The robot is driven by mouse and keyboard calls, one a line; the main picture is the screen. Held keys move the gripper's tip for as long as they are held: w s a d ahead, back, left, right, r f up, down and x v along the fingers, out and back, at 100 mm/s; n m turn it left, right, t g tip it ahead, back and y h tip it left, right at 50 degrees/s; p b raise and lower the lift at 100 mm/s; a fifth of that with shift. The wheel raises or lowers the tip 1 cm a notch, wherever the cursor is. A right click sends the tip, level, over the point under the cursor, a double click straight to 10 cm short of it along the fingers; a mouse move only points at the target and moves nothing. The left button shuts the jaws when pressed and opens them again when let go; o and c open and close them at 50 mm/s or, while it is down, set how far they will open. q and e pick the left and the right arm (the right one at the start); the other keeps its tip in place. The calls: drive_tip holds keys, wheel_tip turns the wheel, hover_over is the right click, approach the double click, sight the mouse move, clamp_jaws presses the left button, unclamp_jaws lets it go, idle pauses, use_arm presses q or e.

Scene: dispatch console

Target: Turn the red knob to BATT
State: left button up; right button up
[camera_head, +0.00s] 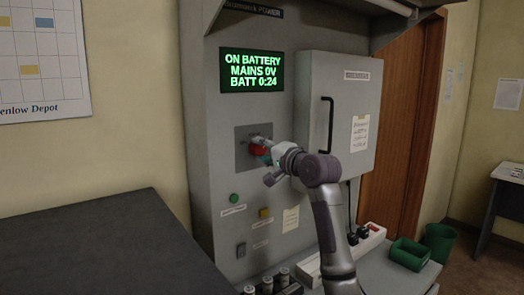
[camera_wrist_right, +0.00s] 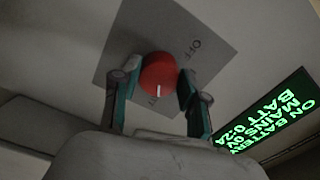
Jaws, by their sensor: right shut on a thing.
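The red knob (camera_head: 257,150) sits on a grey square plate (camera_head: 241,134) on the console panel, partly hidden by my right gripper (camera_head: 262,148) in the head view. In the right wrist view the red knob (camera_wrist_right: 160,75) is between the two fingers of my right gripper (camera_wrist_right: 157,88), which is shut on it. A white mark on the knob points toward the bottom of that view. The word OFF shows on the plate (camera_wrist_right: 190,45); other lettering below the knob is mostly hidden. The display (camera_head: 251,70) reads ON BATTERY, MAINS 0V, BATT 0:24. My left gripper is not in view.
A cabinet door (camera_head: 340,105) with a black handle stands right of the knob. A green button (camera_head: 234,198) and a yellow button (camera_head: 265,213) are below it. A dark surface (camera_head: 90,245) fills the lower left.

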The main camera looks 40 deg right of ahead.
drive_tip(key=o, duration=1.1)
drive_tip(key=shift+o, duration=0.2)
drive_tip(key=s+a, duration=0.1)
drive_tip(key=s, duration=1.1)
drive_tip(key=shift+a, duration=0.15)
